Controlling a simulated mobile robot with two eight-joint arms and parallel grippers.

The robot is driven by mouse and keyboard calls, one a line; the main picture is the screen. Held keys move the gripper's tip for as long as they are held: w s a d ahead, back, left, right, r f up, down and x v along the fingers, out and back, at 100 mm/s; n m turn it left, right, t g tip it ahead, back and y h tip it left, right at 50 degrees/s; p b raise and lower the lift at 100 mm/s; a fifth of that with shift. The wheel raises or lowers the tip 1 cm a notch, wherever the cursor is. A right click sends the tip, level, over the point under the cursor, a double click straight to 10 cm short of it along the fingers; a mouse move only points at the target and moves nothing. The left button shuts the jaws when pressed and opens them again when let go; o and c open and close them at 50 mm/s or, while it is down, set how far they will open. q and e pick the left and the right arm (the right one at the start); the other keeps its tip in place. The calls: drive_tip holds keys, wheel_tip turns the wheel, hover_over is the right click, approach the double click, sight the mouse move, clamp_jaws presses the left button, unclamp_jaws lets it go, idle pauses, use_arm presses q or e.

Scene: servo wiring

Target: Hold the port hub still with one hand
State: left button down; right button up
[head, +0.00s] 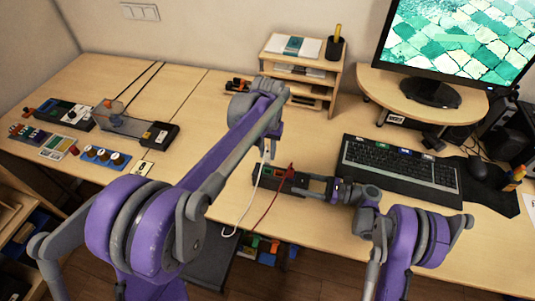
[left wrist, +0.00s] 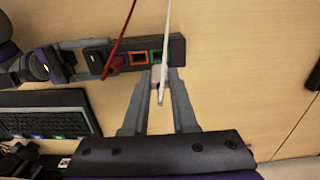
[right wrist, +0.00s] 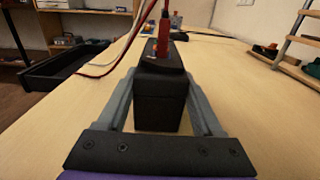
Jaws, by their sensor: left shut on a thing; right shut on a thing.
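The port hub (head: 268,181) is a long black block on the table, with coloured port frames that show in the left wrist view (left wrist: 177,48). My right gripper (head: 318,187) is shut on one end of the hub, which sits between its fingers in the right wrist view (right wrist: 160,105). A red plug (left wrist: 114,63) on a red cable stands in the hub. My left gripper (left wrist: 160,78) is shut on a white plug (left wrist: 161,90) with a white cable, beside the green and orange port frames. Whether this plug touches the hub I cannot tell.
A keyboard (head: 400,170) lies to the right of the hub, near the monitor stand (head: 430,95). A wooden shelf (head: 300,72) stands behind. Modules and a black device (head: 160,135) lie at the left. The white and red cables hang over the table's front edge.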

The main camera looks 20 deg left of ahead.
use_arm(q)
drive_tip(key=shift+r, duration=0.55)
use_arm(e)
drive_tip(key=o, duration=1.6)
drive_tip(key=shift+c, duration=0.2)
drive_tip(key=d, duration=1.2)
use_arm(q)
drive_tip(key=shift+s+f, duration=0.1)
use_arm(e)
drive_tip(key=shift+s, duration=0.15)
